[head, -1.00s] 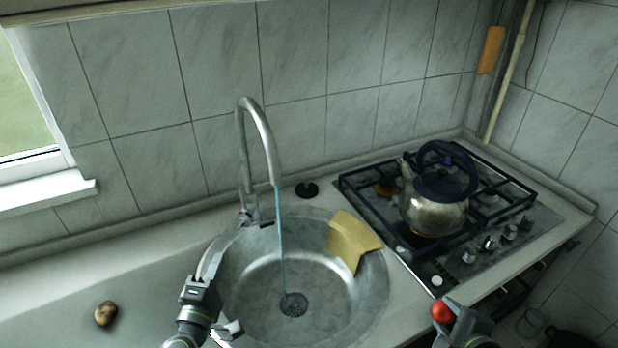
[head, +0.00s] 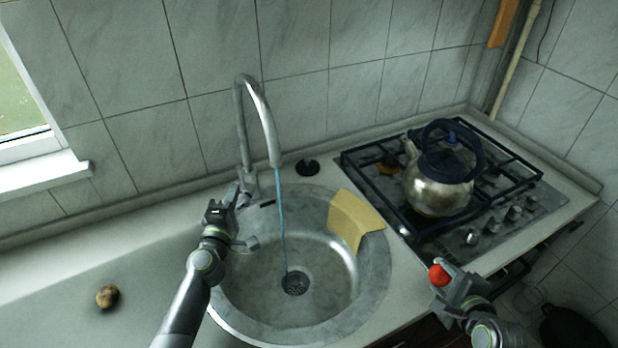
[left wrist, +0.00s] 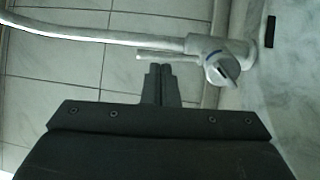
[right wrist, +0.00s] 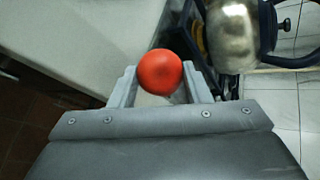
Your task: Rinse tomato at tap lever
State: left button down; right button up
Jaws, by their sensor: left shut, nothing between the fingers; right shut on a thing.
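The tomato (head: 438,275), round and red, is between the fingers of my right gripper (head: 447,277), near the counter's front edge, right of the sink. In the right wrist view the tomato (right wrist: 160,72) sits between both fingertips. The tap (head: 262,112) arches over the sink, and a thin blue water stream (head: 281,220) runs from its spout to the drain. My left gripper (head: 231,196) is shut and empty beside the tap's base. In the left wrist view its closed fingertips (left wrist: 158,72) are close to the thin tap lever (left wrist: 160,56); contact is unclear.
The round metal sink (head: 325,285) has a yellow cloth (head: 354,220) over its right rim. A kettle (head: 437,188) stands on the gas hob (head: 500,210) at the right. A potato (head: 107,296) lies on the counter at the left. A black stopper (head: 307,167) is behind the sink.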

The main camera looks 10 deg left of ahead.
aim_at(240, 176)
pick_arm(q)
jog(key=shift+w+a+r, duration=0.1)
jog(key=shift+w, duration=1.45)
pick_arm(e)
jog(key=shift+f, duration=0.2)
pick_arm(q)
jog(key=shift+r, duration=0.1)
